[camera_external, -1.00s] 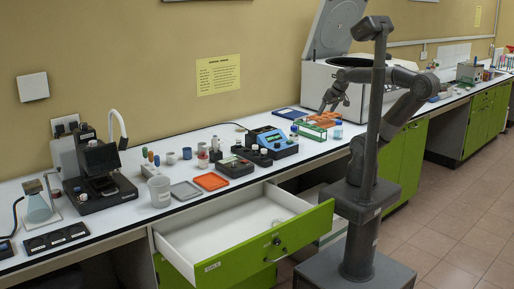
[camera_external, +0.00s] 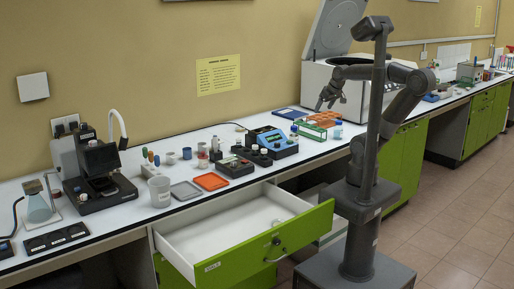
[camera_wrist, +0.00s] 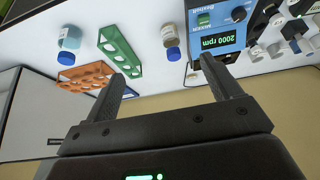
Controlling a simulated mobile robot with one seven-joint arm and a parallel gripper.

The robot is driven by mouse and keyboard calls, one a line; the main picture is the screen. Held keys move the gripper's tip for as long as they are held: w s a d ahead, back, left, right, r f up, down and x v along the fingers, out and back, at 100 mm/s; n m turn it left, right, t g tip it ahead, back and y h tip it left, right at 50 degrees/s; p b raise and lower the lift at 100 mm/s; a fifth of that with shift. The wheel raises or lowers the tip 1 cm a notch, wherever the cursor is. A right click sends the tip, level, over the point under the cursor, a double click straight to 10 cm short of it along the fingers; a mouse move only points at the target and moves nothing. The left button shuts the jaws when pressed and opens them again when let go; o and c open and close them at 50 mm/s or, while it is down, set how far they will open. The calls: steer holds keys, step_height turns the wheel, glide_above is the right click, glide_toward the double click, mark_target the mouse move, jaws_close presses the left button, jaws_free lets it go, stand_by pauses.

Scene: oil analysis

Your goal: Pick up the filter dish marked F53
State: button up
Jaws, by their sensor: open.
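My gripper (camera_external: 326,104) is open and empty. In the external view it hangs above the bench, near the green and orange racks. In the wrist view its two fingers (camera_wrist: 163,72) are spread apart with nothing between them. I cannot make out a filter dish marked F53 in either view. A small, pale, clear object (camera_external: 277,222) lies in the open drawer (camera_external: 215,245), but it is too small to identify or read. Several small items stand on the bench by the grey tray, with no readable marks.
A blue mixer (camera_wrist: 215,32) reading 2000 rpm, a green rack (camera_wrist: 120,52), an orange rack (camera_wrist: 88,76) and blue-capped bottles (camera_wrist: 70,38) are near my gripper. The large white centrifuge (camera_external: 318,83) stands behind. The green-fronted drawer juts out below the bench. A grey tray (camera_external: 186,190) and orange tray (camera_external: 211,181) lie left.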

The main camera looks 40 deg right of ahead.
steer(key=w+a+r, duration=0.1)
steer(key=w+r, duration=0.2)
steer(key=w, duration=0.9)
steer(key=n+y, duration=0.1)
steer(key=n, duration=0.1)
glide_above(241, 128)
steer(key=s+d, duration=0.1)
steer(key=s, duration=0.3)
step_height(241, 128, down, 21)
steer(key=shift+d+f, duration=0.1)
steer(key=shift+f, duration=0.05)
steer(key=shift+a+x, duration=0.15)
steer(key=shift+x, duration=1.2)
steer(key=shift+a+x, duration=0.15)
steer(key=shift+x, duration=1.2)
steer(key=shift+w, duration=0.2)
steer(key=shift+c, duration=0.3)
steer(key=c, duration=1)
